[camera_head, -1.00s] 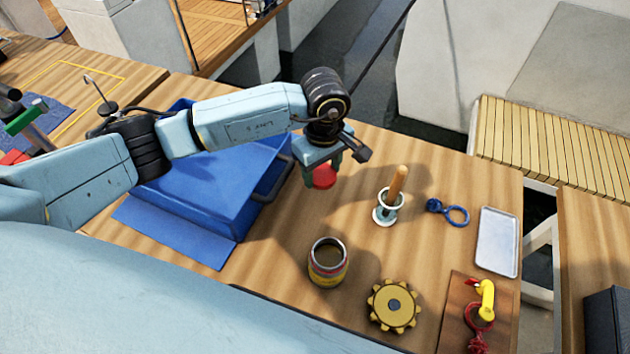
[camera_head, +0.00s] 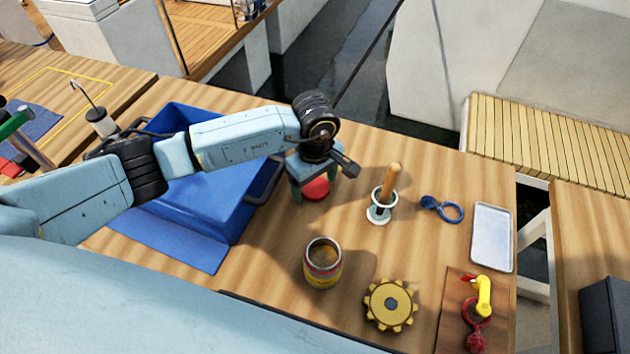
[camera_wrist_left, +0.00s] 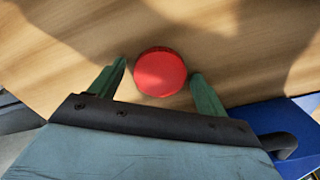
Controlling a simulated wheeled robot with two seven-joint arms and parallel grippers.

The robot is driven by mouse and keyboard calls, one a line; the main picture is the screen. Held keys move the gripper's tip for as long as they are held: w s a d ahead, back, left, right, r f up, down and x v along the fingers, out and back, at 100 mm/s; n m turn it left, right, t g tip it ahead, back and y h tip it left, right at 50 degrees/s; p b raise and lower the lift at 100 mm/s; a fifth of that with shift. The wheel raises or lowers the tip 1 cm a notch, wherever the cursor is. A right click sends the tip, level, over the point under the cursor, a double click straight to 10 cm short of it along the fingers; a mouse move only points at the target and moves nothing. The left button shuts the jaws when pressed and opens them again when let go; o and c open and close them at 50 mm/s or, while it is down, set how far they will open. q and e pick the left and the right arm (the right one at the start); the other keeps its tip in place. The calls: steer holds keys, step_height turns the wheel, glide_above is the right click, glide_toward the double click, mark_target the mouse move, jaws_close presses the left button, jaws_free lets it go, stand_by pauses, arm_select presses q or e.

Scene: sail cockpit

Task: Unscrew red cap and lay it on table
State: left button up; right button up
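The red cap (camera_head: 316,188) lies flat on the wooden table, under my left gripper and beside the blue bin. It also shows in the left wrist view (camera_wrist_left: 160,72), between the two green fingers with a gap on each side. My left gripper (camera_wrist_left: 158,68) is open around the cap, pointing down at the table. The jar (camera_head: 323,264) stands upright and uncapped near the table's front edge, its opening showing, to the right of and nearer than the cap. My right gripper is in neither view.
The blue bin (camera_head: 250,190) stands left of the cap, partly behind my left arm. A pale holder with a wooden handle (camera_head: 391,184), a blue ring item (camera_head: 442,209), a white tray (camera_head: 492,237), a yellow gear (camera_head: 390,305) and a brown board (camera_head: 450,313) are to the right.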

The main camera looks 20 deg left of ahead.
mark_target(315, 187)
arm_select(q)
steer(key=shift+r, duration=0.15)
step_height(315, 187, up, 12)
steer(key=shift+p, duration=0.4)
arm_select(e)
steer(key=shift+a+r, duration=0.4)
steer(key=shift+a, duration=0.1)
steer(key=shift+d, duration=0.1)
